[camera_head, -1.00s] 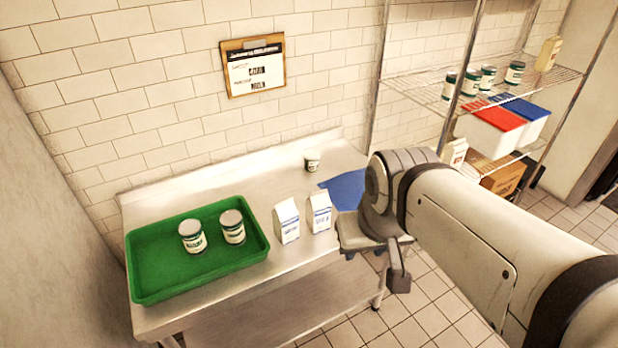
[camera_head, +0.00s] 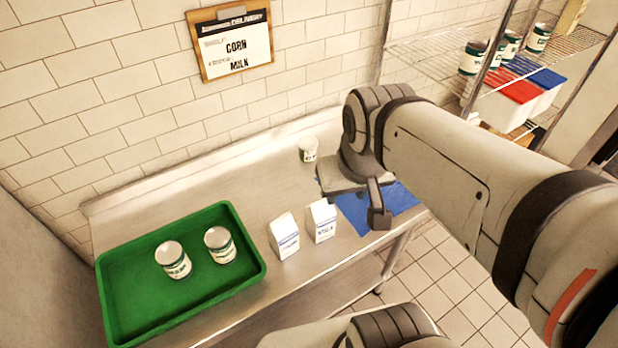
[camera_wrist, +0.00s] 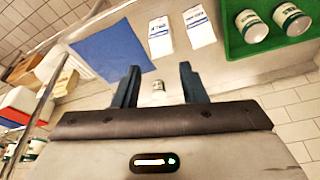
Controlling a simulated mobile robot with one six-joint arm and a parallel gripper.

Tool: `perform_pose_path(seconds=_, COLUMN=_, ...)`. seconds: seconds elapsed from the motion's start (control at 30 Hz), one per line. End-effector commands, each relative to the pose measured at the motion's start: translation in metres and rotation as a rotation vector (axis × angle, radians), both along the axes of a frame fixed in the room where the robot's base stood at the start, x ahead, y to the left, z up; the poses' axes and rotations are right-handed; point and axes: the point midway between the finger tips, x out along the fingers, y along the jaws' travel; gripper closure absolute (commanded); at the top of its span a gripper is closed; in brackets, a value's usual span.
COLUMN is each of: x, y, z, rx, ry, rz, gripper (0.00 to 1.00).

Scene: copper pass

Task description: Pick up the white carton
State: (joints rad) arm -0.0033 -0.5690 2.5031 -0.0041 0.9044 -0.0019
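Two white cartons stand upright on the steel table (camera_head: 190,190). One carton (camera_head: 321,221) is labelled milk; the other carton (camera_head: 283,237) is left of it, closer to the green tray. In the wrist view they show at the top: the milk carton (camera_wrist: 160,37) and the one beside the tray (camera_wrist: 199,27). My gripper (camera_wrist: 160,86) is open and empty, its two fingers apart. In the head view my gripper (camera_head: 378,215) hangs right of the cartons, over the blue mat (camera_head: 405,198), apart from both cartons.
The green tray (camera_head: 115,290) holds two cans (camera_head: 173,260) at the left. A single can (camera_head: 308,150) stands at the back of the table. A clipboard (camera_head: 236,45) on the wall reads corn and milk. A wire shelf (camera_head: 430,50) with cans and bins stands at right.

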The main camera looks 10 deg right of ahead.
Motion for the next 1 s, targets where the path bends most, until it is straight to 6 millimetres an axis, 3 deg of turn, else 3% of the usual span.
perform_pose_path(seconds=0.17, x=0.012, y=0.0, z=-0.009, rx=-0.005, ry=0.028, rz=0.017, gripper=0.46)
perform_pose_path(seconds=0.27, x=0.032, y=-0.003, z=-0.023, rx=-0.012, ry=0.071, rz=0.059, gripper=0.38)
perform_pose_path(seconds=0.5, x=0.094, y=-0.002, z=-0.08, rx=-0.029, ry=0.201, rz=0.154, gripper=0.2)
perform_pose_path(seconds=0.7, x=0.129, y=-0.001, z=-0.121, rx=-0.033, ry=0.277, rz=0.216, gripper=0.2)
perform_pose_path(seconds=1.0, x=0.141, y=-0.001, z=-0.152, rx=-0.034, ry=0.306, rz=0.24, gripper=0.2)
